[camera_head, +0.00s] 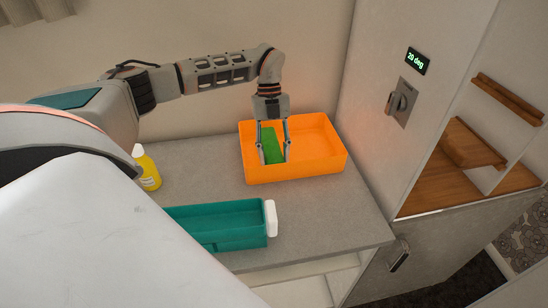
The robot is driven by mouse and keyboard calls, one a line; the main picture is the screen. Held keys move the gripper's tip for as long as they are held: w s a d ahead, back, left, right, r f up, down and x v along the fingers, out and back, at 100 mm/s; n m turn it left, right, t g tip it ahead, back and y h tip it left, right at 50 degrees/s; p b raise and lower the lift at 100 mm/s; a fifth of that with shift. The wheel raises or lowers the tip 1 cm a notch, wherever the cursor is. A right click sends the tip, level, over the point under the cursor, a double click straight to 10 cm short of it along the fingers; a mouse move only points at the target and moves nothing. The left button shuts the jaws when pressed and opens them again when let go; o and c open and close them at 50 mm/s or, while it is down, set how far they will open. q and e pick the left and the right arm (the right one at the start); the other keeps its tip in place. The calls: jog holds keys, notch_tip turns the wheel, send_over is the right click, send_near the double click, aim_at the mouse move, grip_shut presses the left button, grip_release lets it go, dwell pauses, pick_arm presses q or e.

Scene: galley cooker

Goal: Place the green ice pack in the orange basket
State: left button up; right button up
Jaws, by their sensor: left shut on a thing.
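The green ice pack (271,146) is a flat green slab held upright between the fingers of my left gripper (273,158). The gripper points down and is shut on the ice pack. Both are over the left part of the orange basket (325,161), inside its outline. I cannot tell whether the ice pack touches the basket floor. The basket is a shallow open box at the back of the grey counter, and the rest of its inside looks empty. My right gripper is not in view.
A teal tray (238,241) with a white end piece (271,218) lies at the counter's front. A yellow bottle (149,171) stands at the left, partly behind my body. A tall cabinet wall (374,108) rises right of the basket. Bare counter (335,217) lies in front of the basket.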

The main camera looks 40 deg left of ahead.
aim_at(271, 147)
pick_arm(q)
jog(key=shift+f, duration=0.95)
jog(key=shift+f, duration=0.15)
jog(key=o, duration=1.2)
jog(key=v, duration=1.2)
jog(key=shift+b, duration=0.3)
